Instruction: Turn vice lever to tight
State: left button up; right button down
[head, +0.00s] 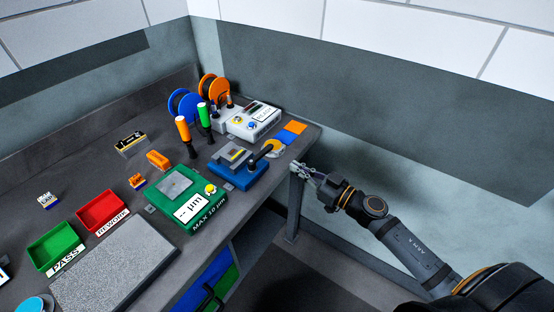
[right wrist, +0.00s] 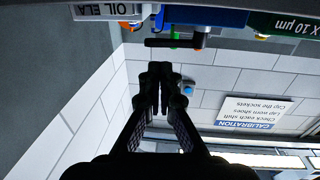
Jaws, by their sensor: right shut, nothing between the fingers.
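The blue vice (head: 238,174) stands near the right edge of the grey bench, with a grey block between its jaws. My right gripper (head: 308,172) is shut and empty, just off the bench's right edge, to the right of the vice and apart from the lever. In the right wrist view the shut fingers (right wrist: 154,92) are in front, below a dark bar (right wrist: 172,42) beside the blue vice (right wrist: 220,18). My left gripper is out of view.
A green gauge box (head: 188,207) stands left of the vice. Orange and green handled tools (head: 184,132) stand behind it. A white device (head: 246,121) and an orange pad (head: 295,127) lie further back. The space right of the bench is open up to the wall.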

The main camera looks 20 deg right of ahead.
aim_at(269, 150)
jog(key=x, duration=0.7)
jog(key=shift+a, duration=0.1)
jog(key=shift+w+a, duration=0.3)
jog(key=shift+w, duration=0.15)
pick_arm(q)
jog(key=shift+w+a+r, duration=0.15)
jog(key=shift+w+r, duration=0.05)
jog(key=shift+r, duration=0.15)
pick_arm(e)
jog(key=shift+w+a+r+n+y+p, duration=0.15)
jog(key=shift+w+r+n+y+p, duration=0.2)
jog(key=shift+p, duration=0.45)
jog(key=shift+w+f+n+g+y+p, duration=0.1)
jog(key=shift+w+n+g+y+p, duration=0.2)
jog(key=shift+g, duration=0.2)
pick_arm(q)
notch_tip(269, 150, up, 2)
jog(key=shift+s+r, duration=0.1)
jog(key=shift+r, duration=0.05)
